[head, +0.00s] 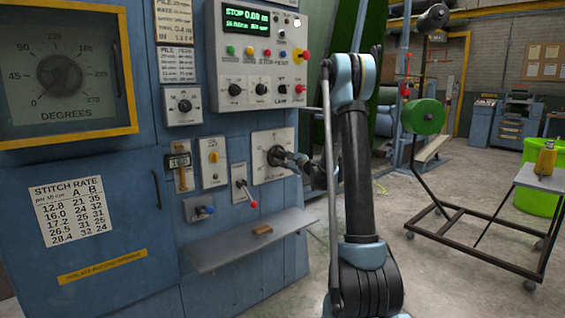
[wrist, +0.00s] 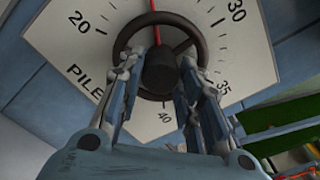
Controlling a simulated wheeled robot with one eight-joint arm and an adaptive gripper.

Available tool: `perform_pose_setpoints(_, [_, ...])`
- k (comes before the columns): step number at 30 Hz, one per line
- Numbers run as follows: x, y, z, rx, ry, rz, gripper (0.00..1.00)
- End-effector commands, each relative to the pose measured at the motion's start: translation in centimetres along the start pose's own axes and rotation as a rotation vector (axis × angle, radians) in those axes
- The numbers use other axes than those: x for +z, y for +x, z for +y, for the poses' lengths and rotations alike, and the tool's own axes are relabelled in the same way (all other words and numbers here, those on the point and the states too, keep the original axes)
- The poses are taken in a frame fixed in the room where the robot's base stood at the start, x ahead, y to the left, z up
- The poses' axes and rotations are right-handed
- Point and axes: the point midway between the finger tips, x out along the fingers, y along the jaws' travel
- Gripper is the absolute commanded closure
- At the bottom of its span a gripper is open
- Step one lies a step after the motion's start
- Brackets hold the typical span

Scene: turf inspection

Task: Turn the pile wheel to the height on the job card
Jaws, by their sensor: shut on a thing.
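The pile wheel (wrist: 119,43) is a dark ring with a black hub on a pale dial plate marked PILE; the plate (head: 262,172) is on the blue machine front in the head view. My gripper (wrist: 170,62) is shut on the wheel, one finger on each side of the hub. In the head view my gripper (head: 281,158) partly covers the wheel. The dial shows 20, 30, 35 and 40. A printed card (head: 177,65) headed PILE has text too small to read.
A shelf (head: 245,245) with a small brown block (head: 262,230) juts out below the wheel. A trolley (head: 470,235) stands right, with open floor between.

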Motion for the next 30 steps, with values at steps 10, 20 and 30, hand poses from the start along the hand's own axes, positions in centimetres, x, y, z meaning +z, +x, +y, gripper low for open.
perform_pose_setpoints(10, [0.06, -0.05, 0.16, 0.003, -0.263, -0.001, 0.91])
perform_pose_setpoints(20, [0.09, -0.08, 0.22, 0.004, -0.577, -0.002, 0.91])
perform_pose_setpoints(30, [0.05, -0.11, 0.23, 0.004, -0.842, -0.002, 0.92])
